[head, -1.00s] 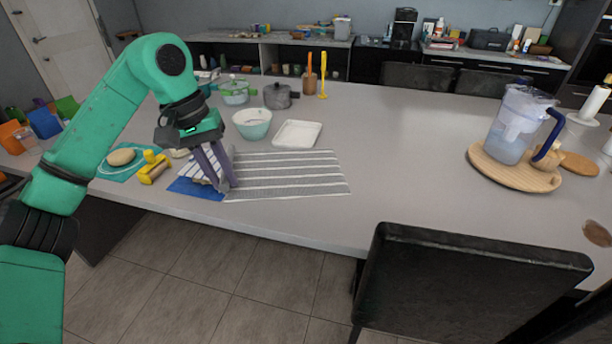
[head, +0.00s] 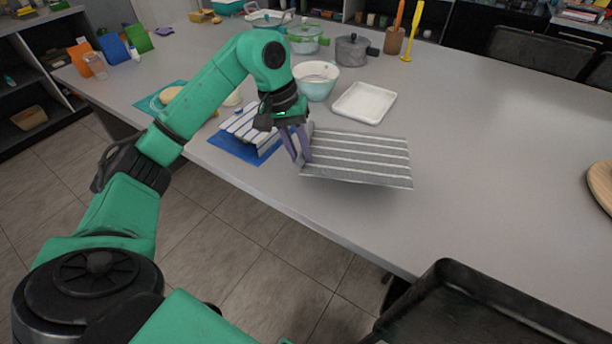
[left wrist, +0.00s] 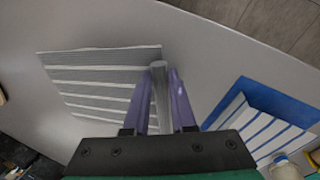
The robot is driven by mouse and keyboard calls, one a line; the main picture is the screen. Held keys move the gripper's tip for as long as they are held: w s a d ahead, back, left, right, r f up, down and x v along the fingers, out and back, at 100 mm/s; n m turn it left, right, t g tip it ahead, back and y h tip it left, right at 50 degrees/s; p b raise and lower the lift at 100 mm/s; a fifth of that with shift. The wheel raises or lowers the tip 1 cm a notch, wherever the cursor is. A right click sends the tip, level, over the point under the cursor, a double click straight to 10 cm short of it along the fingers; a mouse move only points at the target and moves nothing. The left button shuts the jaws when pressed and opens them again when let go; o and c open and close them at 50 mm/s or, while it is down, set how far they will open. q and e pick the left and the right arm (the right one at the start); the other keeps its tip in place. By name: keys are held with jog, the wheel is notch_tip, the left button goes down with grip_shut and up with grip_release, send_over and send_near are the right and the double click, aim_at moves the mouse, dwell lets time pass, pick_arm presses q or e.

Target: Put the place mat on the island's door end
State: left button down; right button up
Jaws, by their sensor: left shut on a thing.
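The grey place mat (head: 362,158) with white stripes is near the island's front edge, a shadow beneath it, so it appears partly lifted. My left gripper (head: 298,158) is shut on its left edge. In the left wrist view the purple fingers (left wrist: 160,98) pinch a bunched grey fold, and the mat (left wrist: 100,82) spreads out to the left. The island (head: 480,170) is a long light grey counter. Its left end shows at the upper left of the head view. My right gripper is not in view.
A blue sheet (head: 228,145) with a blue-and-white striped cloth (head: 248,122) lies left of the gripper. A bowl (head: 315,82), white tray (head: 364,102) and grey pot (head: 352,50) stand behind. Colored blocks (head: 110,48) are at the left end.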

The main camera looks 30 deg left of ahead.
aim_at(304, 187)
pick_arm(q)
notch_tip(304, 187, down, 4)
jog(key=shift+s+r, duration=0.15)
notch_tip(304, 187, down, 4)
jog(key=shift+s+r+p, duration=0.1)
jog(key=shift+p, duration=0.5)
jog(key=c, duration=0.7)
grip_release()
jog(key=shift+c, duration=0.2)
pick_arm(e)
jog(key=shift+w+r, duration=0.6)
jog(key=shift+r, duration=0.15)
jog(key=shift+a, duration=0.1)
pick_arm(q)
jog(key=shift+a+r, duration=0.1)
jog(key=b+v, duration=0.1)
jog(key=v, duration=1)
jog(key=shift+r+b, duration=0.35)
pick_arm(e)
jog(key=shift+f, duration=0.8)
